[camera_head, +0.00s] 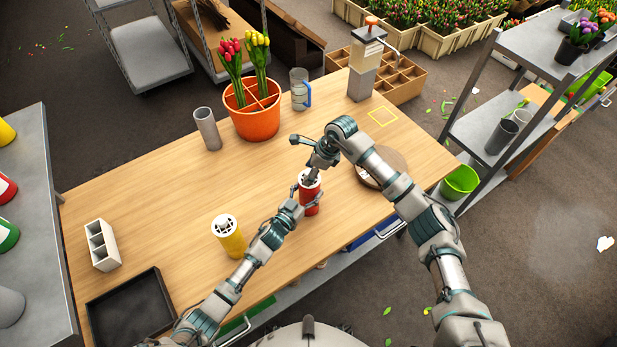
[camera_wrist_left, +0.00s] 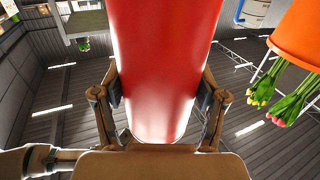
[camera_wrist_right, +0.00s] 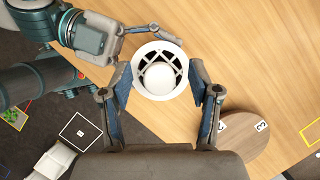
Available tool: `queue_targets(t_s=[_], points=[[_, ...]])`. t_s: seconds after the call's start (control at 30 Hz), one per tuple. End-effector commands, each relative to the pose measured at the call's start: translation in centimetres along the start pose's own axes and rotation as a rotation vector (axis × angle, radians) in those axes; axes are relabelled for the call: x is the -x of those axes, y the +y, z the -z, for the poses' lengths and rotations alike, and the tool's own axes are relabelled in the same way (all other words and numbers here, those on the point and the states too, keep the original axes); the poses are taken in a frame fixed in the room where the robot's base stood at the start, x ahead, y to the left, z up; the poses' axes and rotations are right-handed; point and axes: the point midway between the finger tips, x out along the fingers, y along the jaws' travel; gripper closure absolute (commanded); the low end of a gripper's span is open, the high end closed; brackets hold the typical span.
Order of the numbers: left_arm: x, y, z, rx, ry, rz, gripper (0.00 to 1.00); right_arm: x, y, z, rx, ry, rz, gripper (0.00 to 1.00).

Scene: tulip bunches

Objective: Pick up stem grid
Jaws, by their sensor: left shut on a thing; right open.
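A red vase (camera_head: 311,200) stands on the wooden table, with a white round stem grid (camera_wrist_right: 143,82) in its top. My left gripper (camera_head: 305,193) is shut on the red vase, which fills the left wrist view (camera_wrist_left: 165,60) between the fingers. My right gripper (camera_wrist_right: 159,78) is open above the vase, a finger on each side of the grid's rim; I cannot tell whether they touch it. In the head view my right gripper (camera_head: 312,168) partly hides the grid. A yellow vase (camera_head: 232,240) with another white grid (camera_head: 224,224) stands to the left.
An orange pot (camera_head: 256,123) of tulips, a grey cylinder (camera_head: 207,129) and a glass jug (camera_head: 299,90) stand behind. A round wooden board (camera_head: 368,178) lies right of the vase. A white holder (camera_head: 102,245) and black tray (camera_head: 130,312) are at left.

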Motion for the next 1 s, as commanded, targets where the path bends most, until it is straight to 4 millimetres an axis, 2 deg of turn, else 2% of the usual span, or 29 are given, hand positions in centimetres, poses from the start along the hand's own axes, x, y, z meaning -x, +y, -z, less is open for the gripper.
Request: queue_targets(t_s=[0.1, 0.27, 0.5, 0.83, 1.0], points=[[0.0, 0.0, 0.0, 0.001, -0.001, 0.000, 0.78, -1.0, 0.0, 0.0, 0.001, 0.000, 0.000, 0.38], [0.0, 0.1, 0.0, 0.001, -0.001, 0.000, 0.78, -1.0, 0.0, 0.0, 0.002, 0.000, 0.001, 0.38], [0.0, 0.1, 0.0, 0.001, -0.001, -0.001, 0.78, -0.9, 0.0, 0.0, 0.001, 0.001, 0.001, 0.92], [0.0, 0.1, 0.0, 0.001, 0.000, -0.001, 0.78, -0.7, -0.1, -0.1, 0.001, 0.001, 0.003, 0.93], [0.0, 0.1, 0.0, 0.001, 0.000, -0.001, 0.78, 1.7, -0.1, -1.1, 0.004, 0.000, 0.006, 0.93]])
